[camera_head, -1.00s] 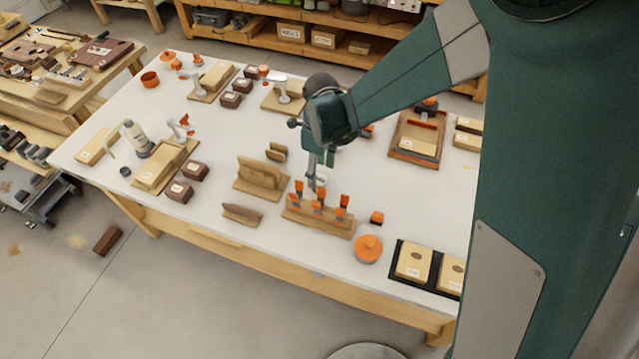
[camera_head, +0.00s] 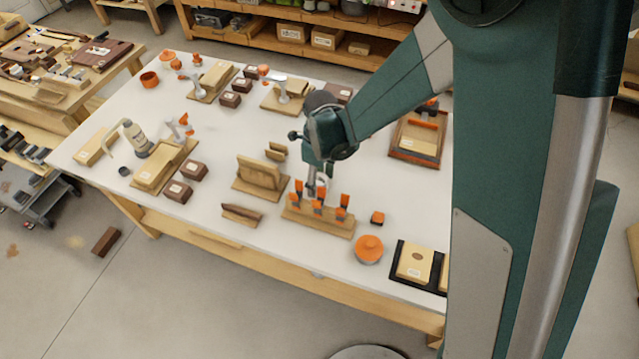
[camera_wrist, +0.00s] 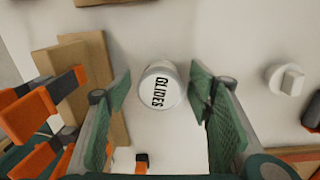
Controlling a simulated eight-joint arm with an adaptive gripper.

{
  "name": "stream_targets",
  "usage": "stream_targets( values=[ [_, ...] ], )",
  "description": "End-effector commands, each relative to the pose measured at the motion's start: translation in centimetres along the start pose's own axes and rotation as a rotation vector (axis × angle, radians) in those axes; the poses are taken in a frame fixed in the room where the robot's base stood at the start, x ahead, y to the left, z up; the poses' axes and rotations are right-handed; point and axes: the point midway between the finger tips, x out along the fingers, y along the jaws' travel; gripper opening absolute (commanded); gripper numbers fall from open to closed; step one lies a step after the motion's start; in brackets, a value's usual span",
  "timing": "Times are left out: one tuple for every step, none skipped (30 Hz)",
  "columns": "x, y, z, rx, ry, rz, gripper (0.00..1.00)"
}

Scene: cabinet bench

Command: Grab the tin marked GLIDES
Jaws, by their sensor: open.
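The tin marked GLIDES (camera_wrist: 160,88) is a small round white tin with black lettering on its top, upright on the white table. In the wrist view it sits between the two green finger pads of my gripper (camera_wrist: 160,97), with a gap on each side. My gripper is open and points down over the tin. In the head view my gripper (camera_head: 317,185) is just behind the rack of orange-handled tools, and the tin is mostly hidden by it.
The wooden rack with orange-handled tools (camera_head: 318,219) stands close in front of my gripper. A wooden block stand (camera_head: 258,175) is to its left. A round orange-lidded container (camera_head: 369,249) is at front right. A white knob-like piece (camera_wrist: 287,78) lies right of the tin.

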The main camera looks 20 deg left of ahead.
Motion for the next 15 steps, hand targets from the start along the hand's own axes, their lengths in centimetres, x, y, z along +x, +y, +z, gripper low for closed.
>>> stream_targets(
  values=[
    [-0.01, 0.00, 0.00, 0.000, 0.000, 0.000, 0.52],
    [-0.01, 0.00, 0.00, 0.000, 0.000, 0.000, 0.52],
    [-0.01, 0.00, 0.00, 0.000, 0.000, 0.000, 0.52],
    [-0.01, 0.00, 0.00, 0.000, 0.000, 0.000, 0.52],
    [-0.01, 0.00, 0.00, 0.000, 0.000, 0.000, 0.52],
    [-0.01, 0.00, 0.00, 0.000, 0.000, 0.000, 0.52],
    [-0.01, 0.00, 0.00, 0.000, 0.000, 0.000, 0.52],
    [-0.01, 0.00, 0.00, 0.000, 0.000, 0.000, 0.52],
    [-0.01, 0.00, 0.00, 0.000, 0.000, 0.000, 0.47],
    [-0.01, -0.01, 0.00, 0.000, 0.000, 0.000, 0.43],
    [-0.01, -0.01, 0.00, 0.000, 0.000, 0.000, 0.39],
    [-0.01, 0.00, 0.00, 0.000, 0.000, 0.000, 0.33],
    [-0.02, 0.00, 0.00, 0.000, 0.000, 0.000, 0.29],
    [-0.02, 0.00, 0.00, 0.000, 0.000, 0.000, 0.26],
    [-0.01, 0.00, 0.00, 0.000, 0.000, 0.000, 0.20]
  ],
)
